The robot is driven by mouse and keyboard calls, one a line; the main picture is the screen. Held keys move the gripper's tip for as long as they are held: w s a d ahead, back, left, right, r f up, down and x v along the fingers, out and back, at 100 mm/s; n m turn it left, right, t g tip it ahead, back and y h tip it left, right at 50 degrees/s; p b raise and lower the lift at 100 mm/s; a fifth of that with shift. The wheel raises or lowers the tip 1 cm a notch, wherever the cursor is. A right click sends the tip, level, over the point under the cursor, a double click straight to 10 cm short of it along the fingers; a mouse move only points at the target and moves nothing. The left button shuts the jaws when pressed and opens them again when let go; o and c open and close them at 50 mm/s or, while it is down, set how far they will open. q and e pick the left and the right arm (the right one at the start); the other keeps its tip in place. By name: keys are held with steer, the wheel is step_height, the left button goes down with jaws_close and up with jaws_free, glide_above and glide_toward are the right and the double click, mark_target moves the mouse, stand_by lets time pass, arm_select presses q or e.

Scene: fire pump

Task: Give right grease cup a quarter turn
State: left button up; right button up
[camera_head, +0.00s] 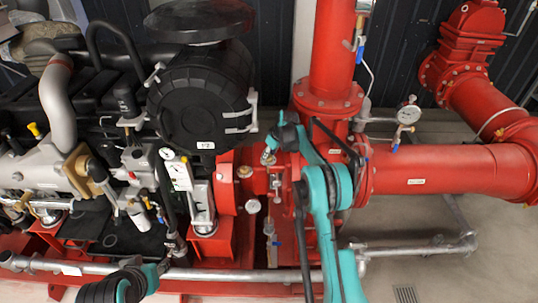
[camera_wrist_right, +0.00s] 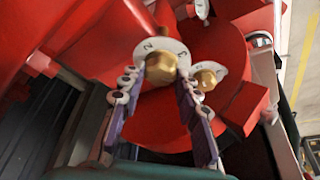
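In the right wrist view, a brass grease cup (camera_wrist_right: 160,68) stands on a white numbered disc (camera_wrist_right: 172,47) on the red pump housing. A second brass cup (camera_wrist_right: 207,78) with its own disc sits just to its right. My right gripper (camera_wrist_right: 157,80) is open, its two purple-grey fingers on either side of the first cup. I cannot tell whether they touch it. In the head view, my right gripper (camera_head: 268,156) is small at the red housing beside the engine, and the cups there are hard to make out.
The black and grey engine (camera_head: 205,100) fills the left. Red pipes (camera_head: 430,170) and a gauge (camera_head: 408,113) stand to the right. A grey pipe (camera_head: 200,273) runs along the front. Bare floor lies at bottom right.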

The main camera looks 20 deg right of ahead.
steer(key=shift+m, duration=0.4)
steer(key=m+h, duration=0.1)
steer(key=m, duration=0.1)
steer(key=shift+a+m+t+b, duration=0.15)
steer(key=shift+m+t+b, duration=0.25)
steer(key=m+h, duration=0.2)
steer(key=m, duration=0.3)
steer(key=shift+a, duration=0.1)
stand_by(0.3)
steer(key=o, duration=1.2)
steer(key=shift+c, duration=0.2)
steer(key=v, duration=1.2)
steer(key=shift+a+b, duration=0.25)
steer(key=shift+b, duration=0.05)
